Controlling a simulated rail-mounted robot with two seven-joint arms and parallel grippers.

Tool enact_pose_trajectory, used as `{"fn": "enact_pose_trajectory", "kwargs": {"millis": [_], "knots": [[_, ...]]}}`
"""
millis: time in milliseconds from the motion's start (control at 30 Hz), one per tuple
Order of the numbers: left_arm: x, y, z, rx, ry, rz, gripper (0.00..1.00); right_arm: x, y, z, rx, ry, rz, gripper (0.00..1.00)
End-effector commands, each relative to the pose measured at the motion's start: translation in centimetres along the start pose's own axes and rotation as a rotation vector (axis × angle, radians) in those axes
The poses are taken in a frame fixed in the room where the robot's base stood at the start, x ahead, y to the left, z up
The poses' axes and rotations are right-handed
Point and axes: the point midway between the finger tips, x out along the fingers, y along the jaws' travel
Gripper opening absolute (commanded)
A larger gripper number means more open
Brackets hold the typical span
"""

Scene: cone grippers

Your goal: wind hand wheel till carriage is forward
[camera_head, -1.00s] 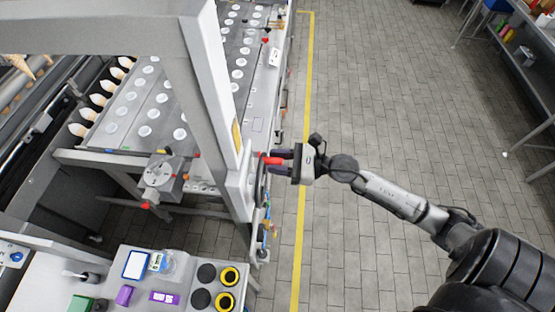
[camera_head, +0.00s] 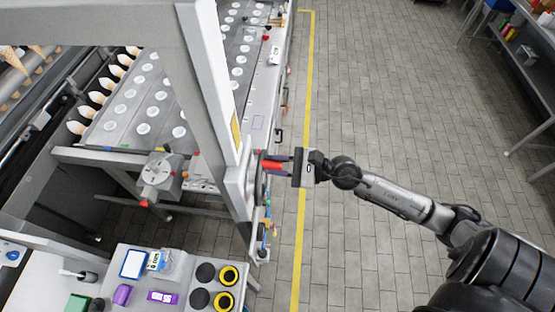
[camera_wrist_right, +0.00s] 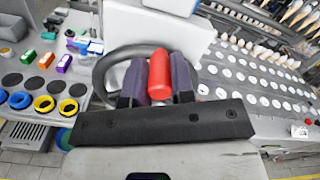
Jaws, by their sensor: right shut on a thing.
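The hand wheel is mounted on the outer side of the machine's grey frame, seen nearly edge-on in the head view. Its grey curved rim (camera_wrist_right: 101,72) shows in the wrist view, partly hidden behind my gripper. The wheel's red handle (camera_head: 271,165) sticks out toward the aisle; it also shows in the wrist view (camera_wrist_right: 159,72). My right gripper (camera_head: 279,164) is shut on the red handle, with one dark finger on each side. I cannot tell which part of the machine is the carriage. My left gripper is not in view.
A plate with rows of white discs (camera_head: 143,128) and several cones (camera_head: 98,97) lie behind the frame. A bench (camera_head: 190,262) with black and yellow rings stands at the lower left.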

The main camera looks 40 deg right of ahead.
Motion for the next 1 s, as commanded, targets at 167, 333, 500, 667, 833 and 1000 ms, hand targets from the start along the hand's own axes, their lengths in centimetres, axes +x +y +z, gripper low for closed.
{"fn": "enact_pose_trajectory", "kwargs": {"millis": [167,333,500,667,833,1000], "knots": [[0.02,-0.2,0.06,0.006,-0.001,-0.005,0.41,0.0,0.18,0.09,-0.016,0.0,0.001,0.0],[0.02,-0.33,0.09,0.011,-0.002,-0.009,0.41,0.0,0.17,0.05,-0.014,0.001,0.001,0.26],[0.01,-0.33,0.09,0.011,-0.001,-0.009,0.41,-0.01,0.12,0.0,-0.014,0.001,0.0,0.42],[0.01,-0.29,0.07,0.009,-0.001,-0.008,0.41,-0.02,0.09,-0.02,-0.013,0.002,-0.001,0.49],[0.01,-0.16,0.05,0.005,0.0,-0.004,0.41,-0.02,0.07,-0.03,-0.013,0.002,-0.001,0.49],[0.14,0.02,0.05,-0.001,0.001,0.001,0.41,-0.16,0.1,-0.11,-0.013,0.002,-0.001,0.49]]}}
